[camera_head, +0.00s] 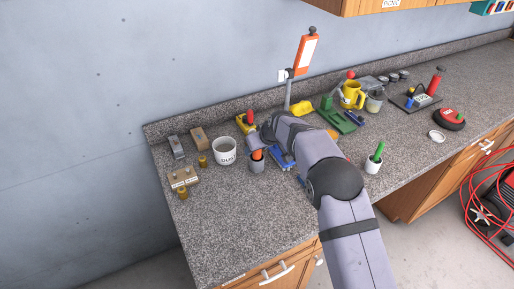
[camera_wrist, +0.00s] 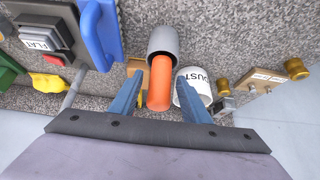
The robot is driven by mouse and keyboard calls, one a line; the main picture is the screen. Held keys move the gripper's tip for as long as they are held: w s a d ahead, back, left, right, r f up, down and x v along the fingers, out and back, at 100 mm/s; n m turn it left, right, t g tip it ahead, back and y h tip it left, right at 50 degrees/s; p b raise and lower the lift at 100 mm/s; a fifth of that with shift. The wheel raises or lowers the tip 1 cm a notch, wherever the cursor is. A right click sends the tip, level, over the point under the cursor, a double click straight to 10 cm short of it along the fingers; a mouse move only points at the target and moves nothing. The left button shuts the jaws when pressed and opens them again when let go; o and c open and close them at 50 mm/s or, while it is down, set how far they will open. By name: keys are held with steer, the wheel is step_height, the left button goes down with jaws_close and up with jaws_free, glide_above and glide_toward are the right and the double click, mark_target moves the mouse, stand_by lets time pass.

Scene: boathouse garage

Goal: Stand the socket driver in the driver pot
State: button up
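An orange-handled driver (camera_head: 257,154) stands in a small grey pot (camera_head: 256,166) beside the white dust tub. In the wrist view the orange handle (camera_wrist: 158,88) points toward me, with the grey pot (camera_wrist: 163,40) behind it. My gripper (camera_wrist: 159,82) is open, its blue fingers on either side of the handle with visible gaps. In the head view my gripper (camera_head: 256,140) is just above the pot, partly hidden by my arm. The driver's lower end is hidden in the pot. A second, white pot (camera_head: 372,166) holds a green-handled tool (camera_head: 378,150).
The white dust tub (camera_head: 224,152) stands close left of the grey pot. A wooden block with brass knobs (camera_head: 184,177) is farther left. The front counter is clear.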

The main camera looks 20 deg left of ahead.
steer(key=shift+r, duration=0.2)
steer(key=b+v, duration=0.4)
steer(key=v, duration=0.8)
steer(key=s+d+f+m+g+h, duration=0.1)
steer(key=s+d+f+m, duration=0.15)
steer(key=s+d, duration=0.45)
steer(key=s+d+f+m+g+h, duration=0.1)
steer(key=s+d+f+m+h, duration=0.15)
steer(key=d, duration=0.95)
steer(key=s+d+f+m+g, duration=0.1)
steer(key=s+d+f, duration=0.1)
steer(key=s+d, duration=0.2)
steer(key=s+d+f+m+g+h, duration=0.1)
steer(key=s+d, duration=0.4)
steer(key=s, duration=0.6)
steer(key=s+d+f+m, duration=0.2)
steer(key=s+d+f, duration=0.2)
steer(key=s, duration=0.3)
steer(key=shift+s+d+g, duration=0.25)
steer(key=shift+g, duration=0.15)
steer(key=shift+o, duration=0.4)
